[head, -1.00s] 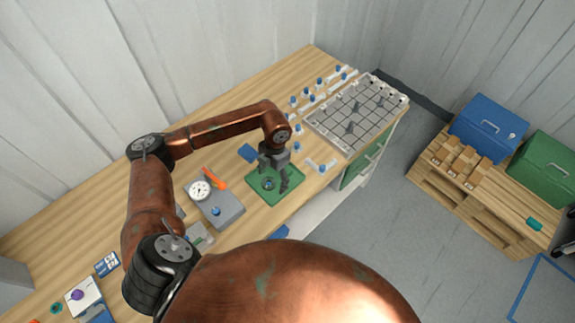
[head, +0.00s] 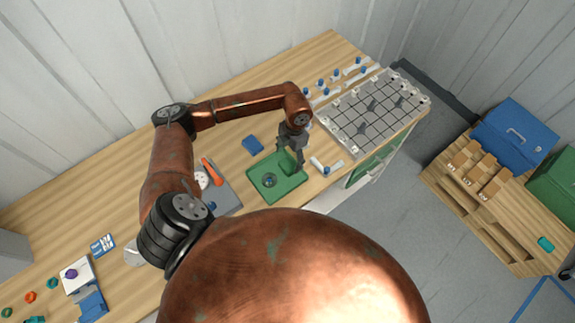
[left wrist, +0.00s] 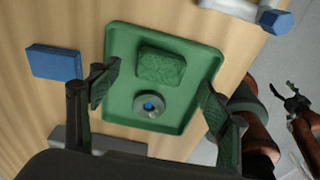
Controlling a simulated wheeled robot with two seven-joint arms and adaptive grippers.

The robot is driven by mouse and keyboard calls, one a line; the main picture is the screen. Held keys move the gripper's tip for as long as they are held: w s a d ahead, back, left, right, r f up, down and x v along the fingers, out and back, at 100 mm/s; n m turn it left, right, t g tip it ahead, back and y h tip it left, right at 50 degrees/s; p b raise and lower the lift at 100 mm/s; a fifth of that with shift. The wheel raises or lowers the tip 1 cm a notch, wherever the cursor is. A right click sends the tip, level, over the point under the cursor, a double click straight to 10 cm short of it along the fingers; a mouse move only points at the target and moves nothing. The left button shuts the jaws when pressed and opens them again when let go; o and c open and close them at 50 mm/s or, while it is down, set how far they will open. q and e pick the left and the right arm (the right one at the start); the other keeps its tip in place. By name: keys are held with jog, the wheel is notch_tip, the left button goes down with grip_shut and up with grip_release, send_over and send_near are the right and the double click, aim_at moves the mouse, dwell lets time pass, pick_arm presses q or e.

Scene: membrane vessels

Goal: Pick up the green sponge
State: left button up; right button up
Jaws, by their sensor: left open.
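The green sponge (left wrist: 162,66) is a rough rectangular block lying in the green tray (left wrist: 120,45). In the head view the tray (head: 291,186) sits near the front edge of the bench, and the sponge is partly hidden by my gripper. My left gripper (head: 292,157) is open above the tray. In the left wrist view its fingers (left wrist: 160,85) are spread wide to either side of the sponge, with nothing between them held. A grey ring part with a blue centre (left wrist: 150,107) lies in the tray beside the sponge. My right gripper (left wrist: 284,95) shows at the right edge, apparently open and empty.
A blue block (left wrist: 53,62) lies left of the tray. A white fitting with a blue cap (head: 325,167) lies right of it. A grey grid plate (head: 375,112) and several blue-capped fittings occupy the bench's far end. An orange-handled tool (head: 211,170) lies to the left.

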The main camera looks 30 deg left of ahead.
aim_at(287, 165)
pick_arm(q)
jog(key=f, duration=0.3)
jog(key=shift+s+f+p, duration=0.3)
jog(key=shift+s+p, duration=0.1)
jog(key=shift+a+f, duration=0.1)
jog(key=shift+f, duration=0.2)
jog(key=c, duration=1)
pick_arm(e)
jog(key=shift+w+r, duration=0.45)
jog(key=shift+r, duration=0.15)
